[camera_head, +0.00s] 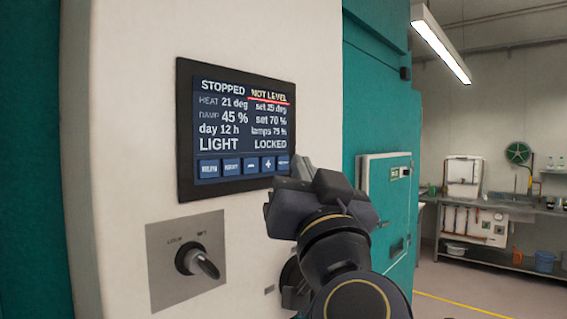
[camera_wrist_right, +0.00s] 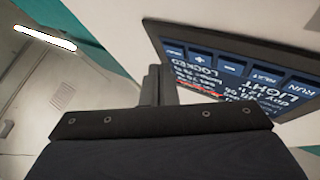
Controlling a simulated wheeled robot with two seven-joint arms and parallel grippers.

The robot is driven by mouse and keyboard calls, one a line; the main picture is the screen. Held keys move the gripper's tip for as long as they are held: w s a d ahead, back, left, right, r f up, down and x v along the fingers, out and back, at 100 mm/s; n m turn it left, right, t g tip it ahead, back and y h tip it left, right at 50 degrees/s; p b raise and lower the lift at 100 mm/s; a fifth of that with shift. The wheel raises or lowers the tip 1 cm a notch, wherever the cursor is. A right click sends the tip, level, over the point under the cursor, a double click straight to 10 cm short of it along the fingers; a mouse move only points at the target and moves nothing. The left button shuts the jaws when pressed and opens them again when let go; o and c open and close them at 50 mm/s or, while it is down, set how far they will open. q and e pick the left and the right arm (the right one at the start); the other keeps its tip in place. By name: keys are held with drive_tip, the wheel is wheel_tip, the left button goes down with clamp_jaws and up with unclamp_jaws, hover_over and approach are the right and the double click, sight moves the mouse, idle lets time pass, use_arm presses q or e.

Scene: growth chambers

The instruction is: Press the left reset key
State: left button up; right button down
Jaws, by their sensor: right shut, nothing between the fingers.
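A dark display panel (camera_head: 240,130) is set in the pale wall and reads STOPPED, NOT LEVEL and LOCKED. Along its bottom runs a row of blue keys; the leftmost key (camera_head: 209,169) has a small blurred label. No label clearly reads reset. In the right wrist view the panel (camera_wrist_right: 250,75) is upside down, with keys reading RUN (camera_wrist_right: 307,88) and NEXT (camera_wrist_right: 268,76). My right gripper (camera_head: 304,168) is shut and empty near the panel's lower right corner; its fingers (camera_wrist_right: 158,85) show beside the panel in the wrist view. Contact cannot be told. My left gripper is out of view.
A rotary knob (camera_head: 196,262) on a grey plate (camera_head: 160,285) is below the panel. A dark round part (camera_head: 291,272) is half hidden behind my right arm. Teal cabinets (camera_head: 375,100) stand behind, a bench (camera_head: 490,205) at far right. The floor there is open.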

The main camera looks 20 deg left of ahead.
drive_tip(key=shift+w+a, duration=0.1)
drive_tip(key=shift+a, duration=0.05)
idle(0.5)
drive_tip(key=shift+w+a+p, duration=0.1)
drive_tip(key=shift+a+p, duration=0.15)
drive_tip(key=shift+p, duration=0.05)
drive_tip(key=shift+a, duration=0.3)
idle(0.5)
drive_tip(key=shift+d, duration=0.1)
drive_tip(key=shift+s+d, duration=0.2)
drive_tip(key=shift+d, duration=0.4)
drive_tip(key=d, duration=0.1)
drive_tip(key=s+d, duration=0.1)
drive_tip(key=d, duration=0.2)
drive_tip(key=shift+s+d, duration=0.35)
idle(0.6)
